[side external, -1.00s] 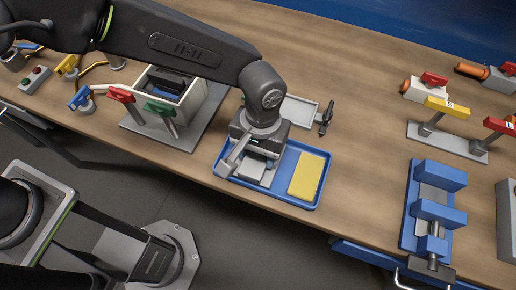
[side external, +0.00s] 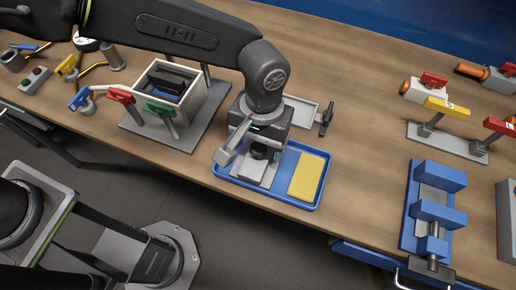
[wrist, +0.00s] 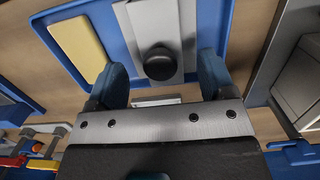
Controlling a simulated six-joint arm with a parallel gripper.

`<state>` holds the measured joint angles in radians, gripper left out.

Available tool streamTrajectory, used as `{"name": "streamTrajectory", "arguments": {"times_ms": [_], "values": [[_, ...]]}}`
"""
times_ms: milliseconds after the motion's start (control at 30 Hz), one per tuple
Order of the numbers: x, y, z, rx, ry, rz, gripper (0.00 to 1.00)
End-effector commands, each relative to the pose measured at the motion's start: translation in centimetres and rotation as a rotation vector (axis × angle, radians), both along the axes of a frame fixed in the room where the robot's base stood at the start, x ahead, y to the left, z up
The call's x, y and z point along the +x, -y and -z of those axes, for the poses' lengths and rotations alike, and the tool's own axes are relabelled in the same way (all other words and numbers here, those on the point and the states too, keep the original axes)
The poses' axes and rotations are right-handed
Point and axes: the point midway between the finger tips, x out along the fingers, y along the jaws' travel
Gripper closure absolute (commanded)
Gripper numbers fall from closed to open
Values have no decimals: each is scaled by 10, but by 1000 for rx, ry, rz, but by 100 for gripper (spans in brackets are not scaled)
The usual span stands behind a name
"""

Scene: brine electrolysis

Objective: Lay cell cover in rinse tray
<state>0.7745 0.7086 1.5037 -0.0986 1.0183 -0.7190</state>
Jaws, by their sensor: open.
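The cell cover (side external: 252,172), a light grey plate with a round black knob, lies in the left part of the blue rinse tray (side external: 318,178). In the wrist view the cover (wrist: 177,20) has its knob just beyond the gap between my fingers. My gripper (wrist: 162,75) is open, with a blue-padded finger on each side and nothing between them. In the side view it is above the cover and clear of the knob; its fingers are mostly hidden there.
A yellow pad (side external: 306,176) lies in the tray's right part. The white cell box (side external: 172,92) stands open at left, with red and green clamps (side external: 160,108) before it. A small grey tray (side external: 300,110) is behind. A blue vise (side external: 435,205) stands right.

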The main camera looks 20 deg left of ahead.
Motion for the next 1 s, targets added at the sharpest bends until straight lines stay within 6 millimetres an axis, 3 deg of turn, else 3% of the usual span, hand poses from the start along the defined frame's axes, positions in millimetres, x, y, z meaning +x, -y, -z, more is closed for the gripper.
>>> {"name": "streamTrajectory", "arguments": {"times_ms": [200, 400, 800, 933, 1000], "values": [[7, 1, -48, -3, 4, -1, 24], [9, 0, -75, 1, 1, -1, 24], [11, -1, -85, 0, 2, -1, 24], [18, -21, -102, -20, 27, -7, 24], [23, -45, -120, -40, 57, -12, 24]]}}
